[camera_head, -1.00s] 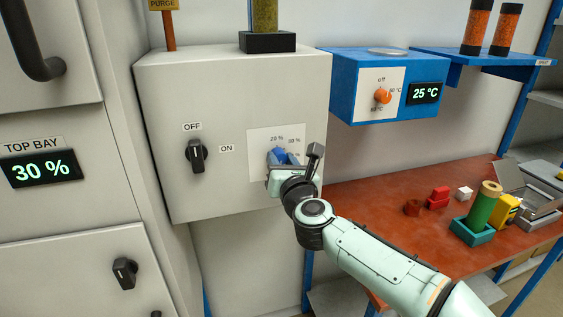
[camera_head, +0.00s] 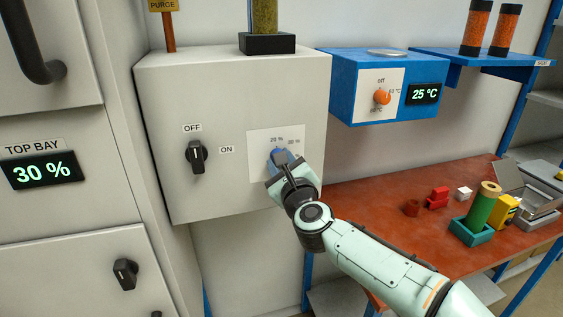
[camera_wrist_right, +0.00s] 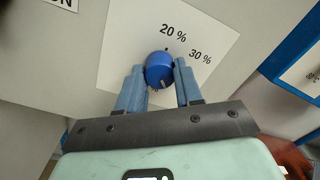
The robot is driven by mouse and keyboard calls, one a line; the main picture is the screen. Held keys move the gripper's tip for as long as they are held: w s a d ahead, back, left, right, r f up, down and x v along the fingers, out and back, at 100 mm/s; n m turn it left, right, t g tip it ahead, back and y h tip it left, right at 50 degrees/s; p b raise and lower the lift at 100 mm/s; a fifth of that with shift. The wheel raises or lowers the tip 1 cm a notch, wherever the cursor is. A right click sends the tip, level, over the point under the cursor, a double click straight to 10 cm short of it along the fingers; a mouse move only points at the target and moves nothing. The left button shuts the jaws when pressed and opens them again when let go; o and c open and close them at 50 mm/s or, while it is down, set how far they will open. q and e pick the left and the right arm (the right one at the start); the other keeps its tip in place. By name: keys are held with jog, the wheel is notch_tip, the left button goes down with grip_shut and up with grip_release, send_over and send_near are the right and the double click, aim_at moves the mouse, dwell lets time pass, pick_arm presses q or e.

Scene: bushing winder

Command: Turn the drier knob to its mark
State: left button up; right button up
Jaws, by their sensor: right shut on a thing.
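The blue drier knob (camera_head: 275,156) sits on a white dial plate (camera_head: 256,172) on the front of the grey cabinet. In the right wrist view the knob (camera_wrist_right: 159,68) lies between the two blue-grey fingers of my right gripper (camera_wrist_right: 160,84), which is shut on it. In the head view my right gripper (camera_head: 278,164) covers the lower right of the dial. The marks 20 % (camera_wrist_right: 173,33) and 30 % (camera_wrist_right: 200,56) are readable above and to the right of the knob. A small pale mark shows on the knob's lower face. My left gripper is out of view.
A black OFF/ON switch (camera_head: 196,156) is left of the dial on the same cabinet. A blue box with an orange knob (camera_head: 382,96) hangs to the right. Below it is a red-brown bench (camera_head: 375,205) with small parts. The top bay display (camera_head: 42,170) reads 30 %.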

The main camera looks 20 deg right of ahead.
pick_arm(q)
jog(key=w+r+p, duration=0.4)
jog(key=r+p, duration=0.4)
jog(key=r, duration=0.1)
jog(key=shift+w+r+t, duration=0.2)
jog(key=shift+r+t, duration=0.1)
pick_arm(e)
jog(key=shift+r+n+y, duration=0.1)
jog(key=shift+n+y, duration=0.3)
jog(key=shift+n, duration=13.2)
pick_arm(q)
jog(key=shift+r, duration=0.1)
pick_arm(e)
jog(key=o, duration=1)
jog(key=shift+o, duration=0.2)
